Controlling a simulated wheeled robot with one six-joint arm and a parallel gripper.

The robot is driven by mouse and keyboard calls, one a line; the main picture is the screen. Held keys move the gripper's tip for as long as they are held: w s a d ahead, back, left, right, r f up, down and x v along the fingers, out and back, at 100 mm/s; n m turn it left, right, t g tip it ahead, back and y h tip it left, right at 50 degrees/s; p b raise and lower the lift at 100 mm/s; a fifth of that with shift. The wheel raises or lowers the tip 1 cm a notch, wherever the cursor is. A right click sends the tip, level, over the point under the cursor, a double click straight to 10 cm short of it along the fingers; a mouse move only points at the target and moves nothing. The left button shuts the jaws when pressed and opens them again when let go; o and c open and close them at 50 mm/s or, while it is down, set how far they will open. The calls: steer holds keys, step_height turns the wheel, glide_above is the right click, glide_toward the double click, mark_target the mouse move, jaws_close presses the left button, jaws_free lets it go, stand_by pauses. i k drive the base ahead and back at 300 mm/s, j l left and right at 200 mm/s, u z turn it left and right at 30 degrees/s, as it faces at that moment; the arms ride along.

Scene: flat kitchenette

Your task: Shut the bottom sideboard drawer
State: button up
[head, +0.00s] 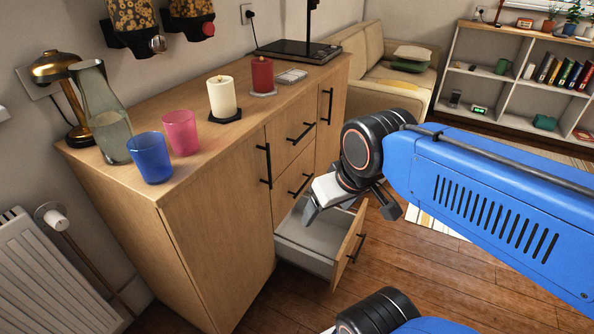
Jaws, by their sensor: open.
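The wooden sideboard (225,230) stands at the left and middle of the head view. Its bottom drawer (305,236) is pulled out, and the grey inside shows. The drawer's front (348,250) carries a black bar handle (357,248) on its outer face. The drawers above it look closed. My gripper (352,212) hangs above the open drawer in the picture, with its jaws apart and nothing visible between them. It hides part of the drawer and its front. I cannot tell from this view how high it is above the drawer.
On the sideboard top stand a glass carafe (103,115), a blue cup (149,158), a pink cup (181,132), candles (222,97) and a brass lamp (60,70). A radiator (45,275) is at the left. The wooden floor (400,270) before the drawer looks clear.

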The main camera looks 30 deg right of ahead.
mark_target(323, 250)
steer(key=k+l+z, duration=0.2)
steer(key=l, duration=0.4)
steer(key=l+z, duration=0.15)
steer(key=l, duration=0.5)
